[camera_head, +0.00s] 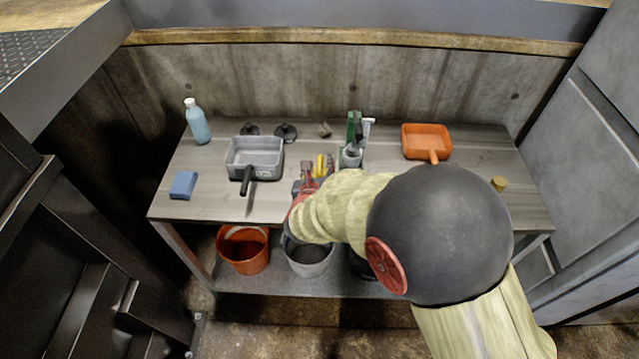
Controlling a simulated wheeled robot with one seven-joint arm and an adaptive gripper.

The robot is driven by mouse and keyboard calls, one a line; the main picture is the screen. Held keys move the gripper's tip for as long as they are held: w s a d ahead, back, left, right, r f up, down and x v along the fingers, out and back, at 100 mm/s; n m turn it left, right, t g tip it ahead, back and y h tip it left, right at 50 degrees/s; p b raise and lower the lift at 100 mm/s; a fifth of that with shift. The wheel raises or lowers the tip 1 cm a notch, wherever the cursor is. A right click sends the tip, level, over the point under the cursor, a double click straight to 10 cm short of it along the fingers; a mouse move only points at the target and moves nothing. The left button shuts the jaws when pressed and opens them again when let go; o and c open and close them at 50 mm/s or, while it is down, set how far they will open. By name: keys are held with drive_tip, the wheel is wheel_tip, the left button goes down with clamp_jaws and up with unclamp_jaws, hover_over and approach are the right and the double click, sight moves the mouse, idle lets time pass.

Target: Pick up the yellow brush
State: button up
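A small yellow thing (320,164), probably the yellow brush, shows near the middle of the grey table (215,205). Its full shape is partly hidden by my gripper and arm. My gripper (309,175) is low over the table at that yellow thing, with red and grey parts around it. I cannot tell whether the fingers touch it or are closed on it.
A grey dustpan (255,155) lies left of my gripper and an orange dustpan (427,138) lies to the right. A container with green-handled tools (352,150) stands just behind. A blue bottle (198,123) and blue sponge (183,185) are at left. Buckets (243,250) stand below.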

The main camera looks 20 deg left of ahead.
drive_tip(key=shift+w+a+f, duration=0.1)
drive_tip(key=shift+w+f, duration=0.1)
drive_tip(key=shift+w, duration=0.35)
drive_tip(key=shift+c, duration=0.8)
drive_tip(key=c, duration=0.7)
clamp_jaws()
